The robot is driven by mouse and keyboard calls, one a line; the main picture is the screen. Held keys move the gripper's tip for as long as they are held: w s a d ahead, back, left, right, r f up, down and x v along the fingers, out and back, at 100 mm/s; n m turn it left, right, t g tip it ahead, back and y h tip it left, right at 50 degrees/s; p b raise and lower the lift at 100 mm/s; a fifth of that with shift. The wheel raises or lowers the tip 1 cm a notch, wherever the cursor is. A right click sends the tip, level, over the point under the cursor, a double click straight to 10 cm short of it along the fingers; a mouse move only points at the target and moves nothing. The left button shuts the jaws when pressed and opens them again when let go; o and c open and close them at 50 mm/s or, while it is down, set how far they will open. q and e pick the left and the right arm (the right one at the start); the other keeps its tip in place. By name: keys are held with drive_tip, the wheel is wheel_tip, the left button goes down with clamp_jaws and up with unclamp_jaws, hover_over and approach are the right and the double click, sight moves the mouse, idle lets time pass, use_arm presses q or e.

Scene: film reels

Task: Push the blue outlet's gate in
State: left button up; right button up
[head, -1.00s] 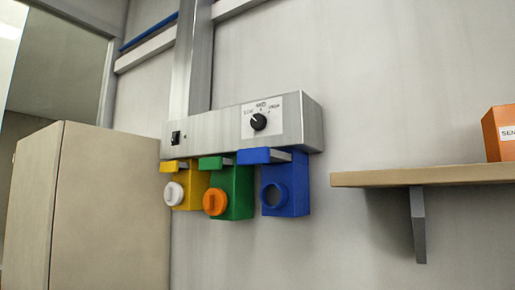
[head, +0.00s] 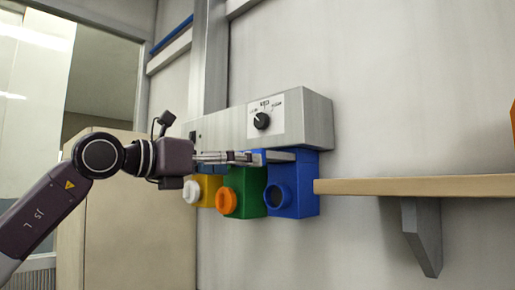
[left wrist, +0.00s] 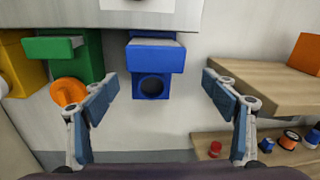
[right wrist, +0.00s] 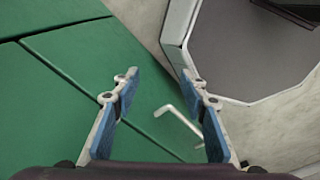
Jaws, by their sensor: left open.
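The blue outlet (head: 300,199) hangs under the grey wall box at the right end of the row and has a round dark opening in front. In the left wrist view its body (left wrist: 167,88) is below its gate (left wrist: 155,59), a blue block on a pale plate that sticks out toward me. My left gripper (left wrist: 158,85) is open, with its fingers spread to either side of the outlet and nothing between them. In the head view the left gripper (head: 247,157) partly hides the gates. My right gripper (right wrist: 159,82) is open and empty, away from the outlets.
The green outlet (head: 250,186) with an orange cap and the yellow outlet (head: 210,185) with a white cap are to the left. The box (head: 316,120) above carries a dial (head: 261,121). A wooden shelf (head: 420,187) is on the right. A bent metal rod (right wrist: 180,122) lies beyond my right gripper.

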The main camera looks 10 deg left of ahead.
sight(247, 152)
use_arm(q)
wheel_tip(247, 152, up, 3)
drive_tip(key=s+a+t+y, duration=0.1)
drive_tip(key=s, duration=0.1)
drive_tip(key=p+x, duration=0.4)
drive_tip(key=x, duration=0.3)
drive_tip(key=shift+w+a+r, duration=0.15)
drive_tip(key=shift+w+a, duration=0.05)
use_arm(e)
wheel_tip(247, 152, up, 4)
drive_tip(key=shift+w+d+r, duration=0.1)
drive_tip(key=shift+w+r, duration=0.05)
drive_tip(key=shift+r, duration=0.05)
use_arm(q)
drive_tip(key=shift+c, duration=0.6)
use_arm(e)
drive_tip(key=shift+d, duration=0.15)
use_arm(q)
drive_tip(key=c, duration=1.6)
drive_tip(key=p+x, duration=0.1)
drive_tip(key=x, duration=0.5)
drive_tip(key=shift+w, duration=0.15)
drive_tip(key=shift+r, duration=0.1)
use_arm(e)
drive_tip(key=shift+r, duration=0.55)
